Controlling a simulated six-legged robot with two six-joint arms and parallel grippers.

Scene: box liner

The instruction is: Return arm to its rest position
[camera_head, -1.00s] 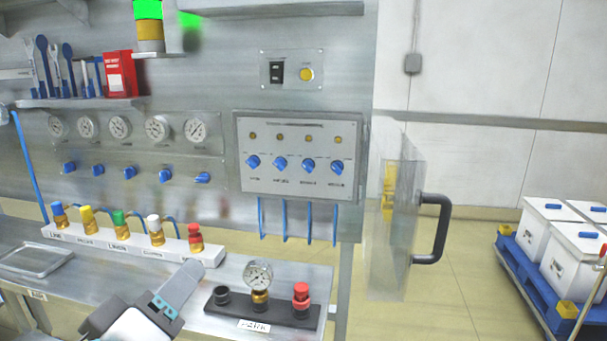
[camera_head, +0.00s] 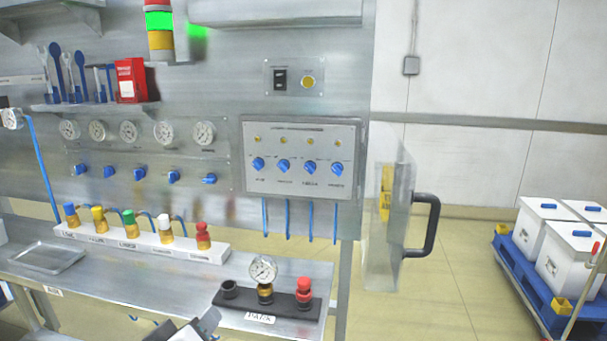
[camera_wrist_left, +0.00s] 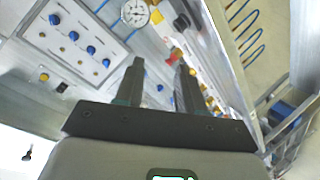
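My left gripper (camera_head: 203,325) shows only by its tip at the bottom edge of the head view, below the front edge of the metal bench (camera_head: 130,285). In the left wrist view both fingers of my left gripper (camera_wrist_left: 158,85) stand apart with a gap between them and nothing in it. The fingers point toward the panel and bench fittings, with no visible contact. My right gripper is in neither view.
A black holder (camera_head: 240,302) with a gauge (camera_head: 263,270) and red cap (camera_head: 304,288) stands on the bench. A white rack (camera_head: 150,246) of coloured fittings is behind. An open clear door (camera_head: 385,220) juts out at right. A blue cart (camera_head: 525,285) carries white boxes.

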